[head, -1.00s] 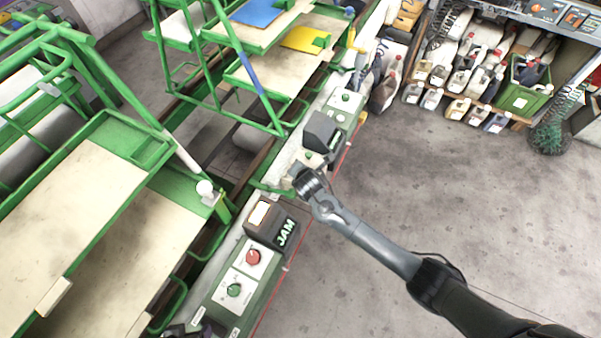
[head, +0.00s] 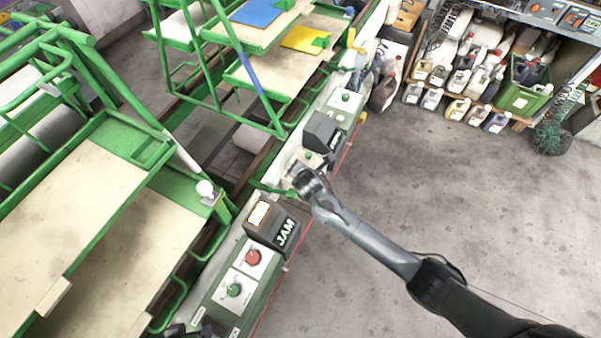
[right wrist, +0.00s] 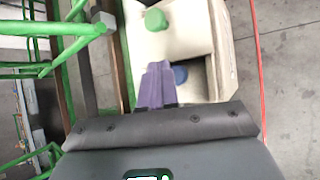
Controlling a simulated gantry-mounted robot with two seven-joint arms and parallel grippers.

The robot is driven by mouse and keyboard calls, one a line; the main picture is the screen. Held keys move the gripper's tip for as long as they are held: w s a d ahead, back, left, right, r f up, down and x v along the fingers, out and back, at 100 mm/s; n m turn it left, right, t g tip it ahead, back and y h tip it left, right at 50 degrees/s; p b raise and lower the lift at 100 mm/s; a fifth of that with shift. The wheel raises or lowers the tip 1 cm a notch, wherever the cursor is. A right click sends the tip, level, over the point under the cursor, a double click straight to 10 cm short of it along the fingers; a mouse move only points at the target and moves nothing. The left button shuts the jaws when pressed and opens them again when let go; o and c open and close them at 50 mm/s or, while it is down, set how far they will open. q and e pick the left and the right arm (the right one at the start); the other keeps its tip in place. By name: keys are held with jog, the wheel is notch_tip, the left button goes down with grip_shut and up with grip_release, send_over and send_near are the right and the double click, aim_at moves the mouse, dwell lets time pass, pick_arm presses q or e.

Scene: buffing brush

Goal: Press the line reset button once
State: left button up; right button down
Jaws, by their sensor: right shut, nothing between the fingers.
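Below JAM, a red button (head: 253,257) and a green button (head: 233,290) sit on pale plates. Another green button (head: 346,97) is farther up the rail. I cannot read which is line reset. My left gripper is out of view.
Green-framed racks with cream shelves (head: 75,200) stand left of the rail. A second dark box (head: 321,131) sits just beyond my right gripper. The grey floor (head: 420,180) at right is open. Bottles and a green crate (head: 524,95) stand at upper right.

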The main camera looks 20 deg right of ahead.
jog(key=shift+f, duration=0.45)
